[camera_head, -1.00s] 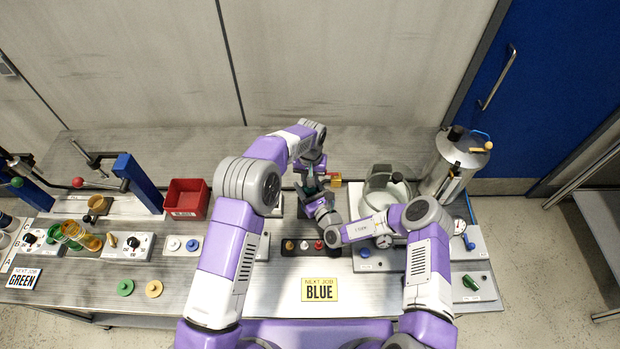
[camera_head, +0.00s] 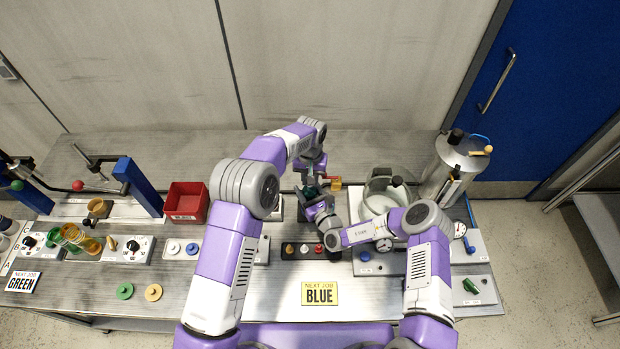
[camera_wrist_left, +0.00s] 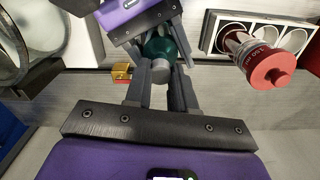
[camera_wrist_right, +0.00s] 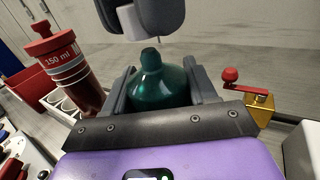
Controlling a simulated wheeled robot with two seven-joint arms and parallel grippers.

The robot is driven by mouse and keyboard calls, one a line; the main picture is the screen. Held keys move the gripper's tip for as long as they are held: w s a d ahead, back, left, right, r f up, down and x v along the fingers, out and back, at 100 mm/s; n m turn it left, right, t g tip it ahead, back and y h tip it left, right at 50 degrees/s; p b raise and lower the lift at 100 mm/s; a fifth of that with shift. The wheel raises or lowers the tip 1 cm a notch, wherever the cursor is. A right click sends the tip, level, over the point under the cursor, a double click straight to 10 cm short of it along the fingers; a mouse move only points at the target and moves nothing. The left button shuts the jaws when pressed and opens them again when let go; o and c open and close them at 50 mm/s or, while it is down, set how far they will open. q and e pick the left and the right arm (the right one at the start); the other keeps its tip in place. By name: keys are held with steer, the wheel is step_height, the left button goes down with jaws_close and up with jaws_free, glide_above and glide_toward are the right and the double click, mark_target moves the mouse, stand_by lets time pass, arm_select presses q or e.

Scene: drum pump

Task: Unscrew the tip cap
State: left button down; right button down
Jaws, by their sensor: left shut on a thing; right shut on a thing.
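A dark teal, rounded vessel with a narrow tip (camera_wrist_right: 152,85) is between the fingers of my right gripper (camera_wrist_right: 152,88), which is shut on it. It also shows in the left wrist view (camera_wrist_left: 158,47). A small grey cap (camera_wrist_left: 160,74) is between the fingers of my left gripper (camera_wrist_left: 160,88), which is shut on it. In the right wrist view, the cap (camera_wrist_right: 114,24) appears pale, above the teal tip, with a small gap between them. In the head view, both grippers meet at the table's centre, largely hidden by my arms.
A red-capped 150 ml cylinder (camera_wrist_right: 64,62) stands in a slotted rack near the grippers. A gold block with a red handle (camera_wrist_right: 258,104) is close by. A red bin (camera_head: 186,201) is left; a metal drum (camera_head: 452,165) is right. A BLUE sign (camera_head: 320,293) lies in front.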

arm_select(q)
steer(key=shift+r, duration=0.1)
steer(key=shift+r, duration=1.95)
arm_select(e)
steer(key=shift+c, duration=1.3)
jaws_free()
arm_select(q)
steer(key=shift+f, duration=0.1)
arm_select(e)
steer(key=shift+s, duration=0.1)
